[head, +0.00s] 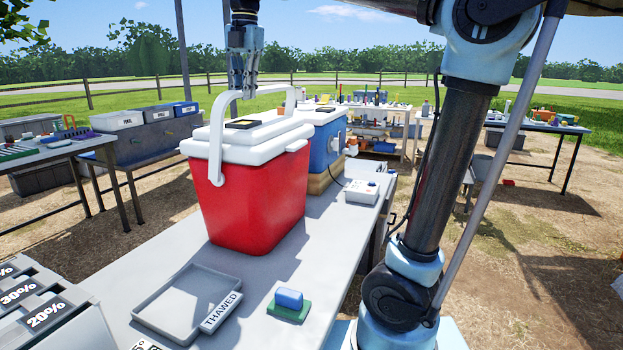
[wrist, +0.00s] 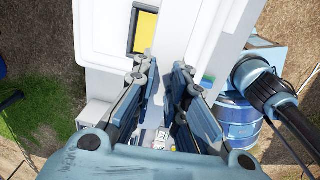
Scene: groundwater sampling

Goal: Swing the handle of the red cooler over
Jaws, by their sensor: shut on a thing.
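The red cooler (head: 258,202) stands on the grey table, its white lid (head: 205,134) closed. Its white handle (head: 216,130) stands up in an arch over the lid, running from a pivot on the near side to the far side. My gripper (head: 243,92) comes straight down from above and is shut on the top bar of the handle, above the lid. In the wrist view my gripper's fingers (wrist: 165,66) point at the white handle and lid, with a yellow label (wrist: 145,31) beside them. The exact contact is partly hidden by the fingers.
A blue cooler (head: 327,145) stands right behind the red one. In front lie a grey tray (head: 150,322) marked THAWED and a blue-and-green block (head: 289,300). A white device (head: 362,192) sits to the right. Open air surrounds the handle.

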